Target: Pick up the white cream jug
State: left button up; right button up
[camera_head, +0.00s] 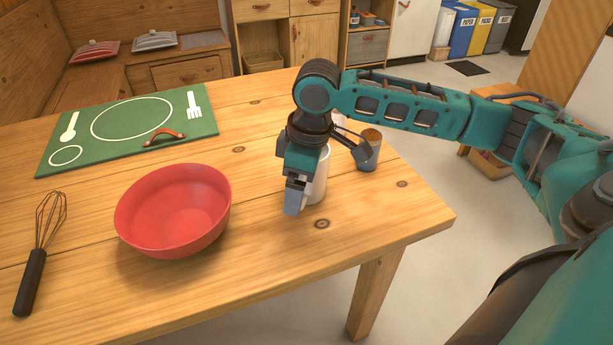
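The white cream jug (319,183) stands on the wooden table near its right end, partly hidden behind my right gripper. The jug's left part and any handle are hidden. My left gripper is not in view.
A red bowl (174,212) is to the left. A whisk (38,255) and a green placemat board (110,147) with a leather pull lie further left. The table's front right corner is clear.

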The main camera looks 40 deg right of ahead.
jog(key=shift+c, duration=0.5)
jog(key=c, duration=1.4)
jog(key=shift+o, duration=0.2)
jog(key=shift+r, duration=0.2)
